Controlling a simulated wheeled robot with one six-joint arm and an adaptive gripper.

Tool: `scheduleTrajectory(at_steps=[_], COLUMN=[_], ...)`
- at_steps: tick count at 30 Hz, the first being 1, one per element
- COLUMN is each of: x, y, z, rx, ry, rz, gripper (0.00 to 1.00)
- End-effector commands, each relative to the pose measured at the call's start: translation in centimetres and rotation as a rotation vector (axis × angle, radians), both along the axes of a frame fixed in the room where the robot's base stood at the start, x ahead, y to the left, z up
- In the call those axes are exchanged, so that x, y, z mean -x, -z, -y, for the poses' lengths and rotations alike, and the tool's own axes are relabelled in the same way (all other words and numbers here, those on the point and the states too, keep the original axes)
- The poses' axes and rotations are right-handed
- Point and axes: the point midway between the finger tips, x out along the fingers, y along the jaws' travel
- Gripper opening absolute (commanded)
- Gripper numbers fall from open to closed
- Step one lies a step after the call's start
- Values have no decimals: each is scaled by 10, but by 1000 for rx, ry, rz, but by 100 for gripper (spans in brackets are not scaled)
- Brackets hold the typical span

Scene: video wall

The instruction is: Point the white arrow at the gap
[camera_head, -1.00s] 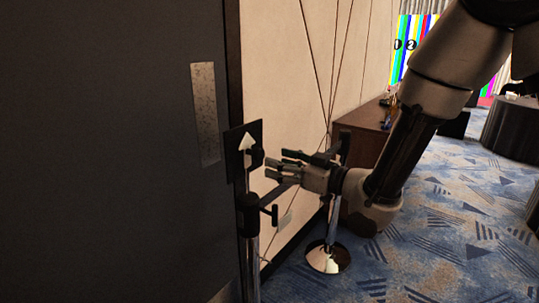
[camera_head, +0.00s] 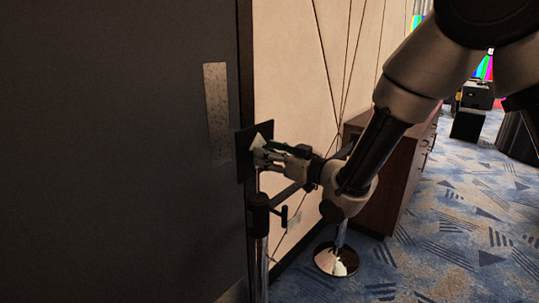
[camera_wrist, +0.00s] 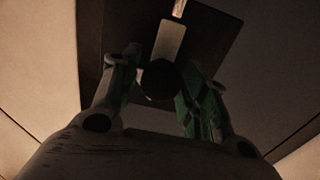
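The white arrow (camera_head: 258,141) is on a black square plate (camera_head: 243,160) on a metal post beside the large dark panel. Its tip points up in the head view; its lower part is hidden by my gripper (camera_head: 262,156). In the wrist view the plate (camera_wrist: 215,32) fills the upper middle, with a pale strip (camera_wrist: 169,41) of the arrow above a round black knob (camera_wrist: 158,80). My gripper (camera_wrist: 158,72) has one finger on each side of the knob. The fingers are apart, with narrow spaces beside the knob; I cannot tell whether they touch it.
A dark panel (camera_head: 110,150) with a metal plate (camera_head: 217,115) fills the left. A pale wall (camera_head: 300,90) with thin dark cables is behind. A second post with a round chrome base (camera_head: 336,259) and a brown cabinet (camera_head: 402,185) stand right. Patterned blue carpet is open at right.

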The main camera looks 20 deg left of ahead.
Motion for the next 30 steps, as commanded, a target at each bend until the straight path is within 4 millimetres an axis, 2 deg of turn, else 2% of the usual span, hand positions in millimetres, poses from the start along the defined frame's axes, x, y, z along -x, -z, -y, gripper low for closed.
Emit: scheduleTrajectory(at_steps=[1, 4, 5, 17, 30], x=[0, 0, 0, 0, 2], y=[0, 0, 0, 0, 0], z=[0, 0, 0, 0, 0], rx=[0, 0, 0, 26, 161], ry=[0, 0, 0, 0, 0], rz=[0, 0, 0, 62, 388], gripper=[28, 10, 8, 8, 8])
